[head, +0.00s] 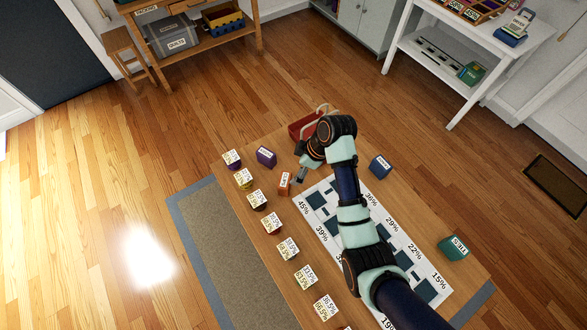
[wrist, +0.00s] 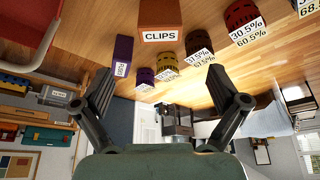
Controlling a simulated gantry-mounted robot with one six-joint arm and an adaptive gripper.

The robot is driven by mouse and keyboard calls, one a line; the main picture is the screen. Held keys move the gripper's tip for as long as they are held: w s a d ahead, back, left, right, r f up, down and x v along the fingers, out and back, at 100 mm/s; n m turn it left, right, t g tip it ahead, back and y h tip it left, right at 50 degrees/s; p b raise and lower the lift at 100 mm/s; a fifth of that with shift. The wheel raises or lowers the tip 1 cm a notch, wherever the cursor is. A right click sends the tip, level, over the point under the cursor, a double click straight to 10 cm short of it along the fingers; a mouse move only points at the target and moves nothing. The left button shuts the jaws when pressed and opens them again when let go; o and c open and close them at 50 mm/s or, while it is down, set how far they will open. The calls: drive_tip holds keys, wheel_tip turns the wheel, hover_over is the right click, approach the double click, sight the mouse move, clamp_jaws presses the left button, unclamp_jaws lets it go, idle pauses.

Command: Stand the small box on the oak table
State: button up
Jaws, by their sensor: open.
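The oak table (head: 410,205) carries several small boxes, so I cannot tell which one is meant. An orange box labelled CLIPS (head: 285,183) is nearest my gripper (head: 299,176). The CLIPS box also shows large at the top middle of the wrist view (wrist: 160,18). A purple box (head: 266,156) is on the far left part of the table, a blue box (head: 380,167) to the right of my arm, and a green box (head: 455,247) near the right edge. My gripper is open and empty, with its fingers spread apart in the wrist view (wrist: 161,75), and the CLIPS box is not between them.
A white board with dark squares and percent labels (head: 312,187) lies mid-table, partly hidden by my arm. Several percent-labelled pots (head: 257,199) line the left side. A red basket (head: 302,127) stands at the far end. A white side table (head: 440,75) stands beyond.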

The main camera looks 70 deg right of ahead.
idle(0.4)
drive_tip(key=w+a+r+t+h, duration=0.1)
drive_tip(key=w+a+r, duration=0.35)
drive_tip(key=a, duration=0.35)
drive_tip(key=w+a+r+t, duration=0.2)
drive_tip(key=w+a+r, duration=0.1)
drive_tip(key=w+a, duration=0.4)
drive_tip(key=w+a+r+t+h, duration=0.1)
drive_tip(key=w+a+r, duration=0.35)
drive_tip(key=a, duration=0.55)
drive_tip(key=s+a+r+t, duration=0.1)
drive_tip(key=a+r+t, duration=0.1)
drive_tip(key=a+r, duration=0.3)
drive_tip(key=s+a+r+m+t+y, duration=0.1)
drive_tip(key=a+r, duration=0.4)
drive_tip(key=a, duration=0.5)
drive_tip(key=shift+s+a+t+y, duration=0.25)
drive_tip(key=shift+a+t+y, duration=0.05)
drive_tip(key=shift+t, duration=0.3)
